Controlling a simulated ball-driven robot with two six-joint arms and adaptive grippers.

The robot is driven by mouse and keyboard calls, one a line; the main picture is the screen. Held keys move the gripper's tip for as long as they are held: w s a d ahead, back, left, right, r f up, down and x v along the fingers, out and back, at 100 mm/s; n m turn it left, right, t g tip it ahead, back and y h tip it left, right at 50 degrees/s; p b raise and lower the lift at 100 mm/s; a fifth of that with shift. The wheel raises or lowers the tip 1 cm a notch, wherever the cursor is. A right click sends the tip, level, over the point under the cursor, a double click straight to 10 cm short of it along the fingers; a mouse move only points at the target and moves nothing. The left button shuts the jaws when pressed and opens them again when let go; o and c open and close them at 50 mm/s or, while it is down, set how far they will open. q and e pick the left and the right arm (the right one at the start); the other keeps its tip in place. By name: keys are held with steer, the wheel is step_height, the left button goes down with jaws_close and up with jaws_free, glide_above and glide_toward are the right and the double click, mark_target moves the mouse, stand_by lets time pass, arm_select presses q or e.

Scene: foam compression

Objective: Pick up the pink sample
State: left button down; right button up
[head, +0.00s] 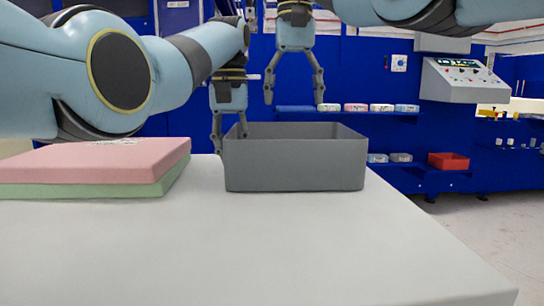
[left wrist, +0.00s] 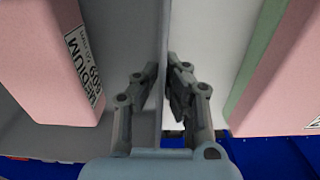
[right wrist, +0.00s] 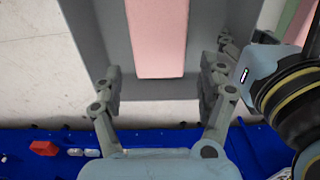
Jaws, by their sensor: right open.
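A pink foam block (right wrist: 160,38) with a white "MEDIUM" label is inside the grey bin (head: 295,170); it also shows in the left wrist view (left wrist: 55,70). The bin's walls hide it in the head view. A second pink slab (head: 90,162) lies on a green slab (head: 85,188) on the table, left of the bin. My right gripper (head: 294,95) is open and empty above the bin; in its wrist view the fingers (right wrist: 163,78) lie to either side of the block's end. My left gripper (left wrist: 162,70) is shut on the bin's left wall, one finger on each side.
The white table (head: 270,245) is clear in front of the bin and to its right. Behind it, blue shelves hold small blocks (head: 380,107), a red box (head: 448,161) and a grey control panel (head: 465,80). My left arm passes above the slabs.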

steer(key=o, duration=0.4)
step_height(320, 180, down, 6)
steer(key=shift+r, duration=0.1)
steer(key=shift+d+f, duration=0.15)
steer(key=shift+f, duration=2.9)
steer(key=c, duration=0.6)
